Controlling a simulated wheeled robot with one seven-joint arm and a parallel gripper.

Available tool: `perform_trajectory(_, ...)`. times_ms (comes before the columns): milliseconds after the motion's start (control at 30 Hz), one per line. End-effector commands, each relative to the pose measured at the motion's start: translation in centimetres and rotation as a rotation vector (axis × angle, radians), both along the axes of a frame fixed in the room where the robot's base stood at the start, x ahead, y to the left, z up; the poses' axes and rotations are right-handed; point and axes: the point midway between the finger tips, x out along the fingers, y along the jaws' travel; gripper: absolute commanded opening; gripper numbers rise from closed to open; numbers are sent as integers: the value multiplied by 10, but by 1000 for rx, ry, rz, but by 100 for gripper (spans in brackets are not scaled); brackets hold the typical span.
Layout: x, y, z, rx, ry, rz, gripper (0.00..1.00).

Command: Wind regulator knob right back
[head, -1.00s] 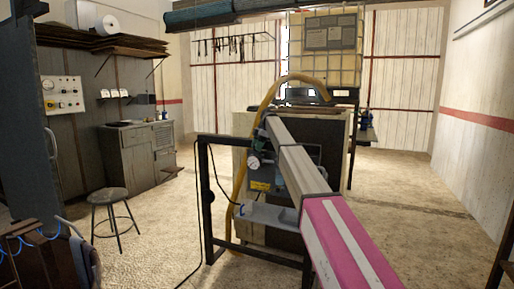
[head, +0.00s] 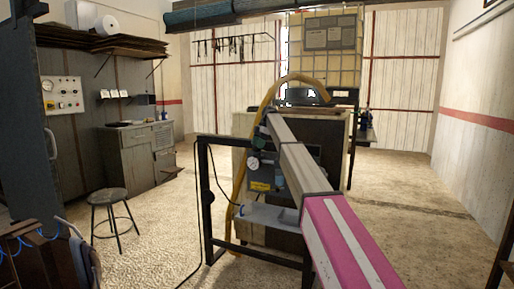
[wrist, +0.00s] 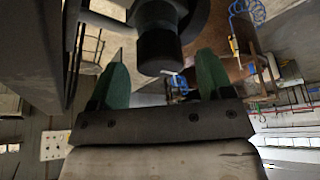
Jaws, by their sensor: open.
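The regulator knob (wrist: 160,52) is a dark, round cylinder in the wrist view, hanging below a grey body. My gripper (wrist: 163,66) is open. Its two green fingers stand to the left and right of the knob, with a visible gap on each side. In the head view the regulator's white dial gauge (head: 253,163) shows on the stand, just left of my arm. The knob itself and my gripper cannot be made out in the head view.
A black frame (head: 205,200) carries a grey tray (head: 270,216) below the regulator. A yellow hose (head: 240,165) runs down beside it. A large cabinet (head: 322,160) stands behind. A stool (head: 108,197) stands at left. Floor is open at right.

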Motion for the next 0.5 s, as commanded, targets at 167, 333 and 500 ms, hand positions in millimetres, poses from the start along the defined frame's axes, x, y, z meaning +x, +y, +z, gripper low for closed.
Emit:
perform_trajectory(167,7,-11,30,0,-3,-1,73)
perform_trajectory(333,13,-22,60,0,-2,-1,73)
perform_trajectory(500,15,-29,79,0,0,1,73)
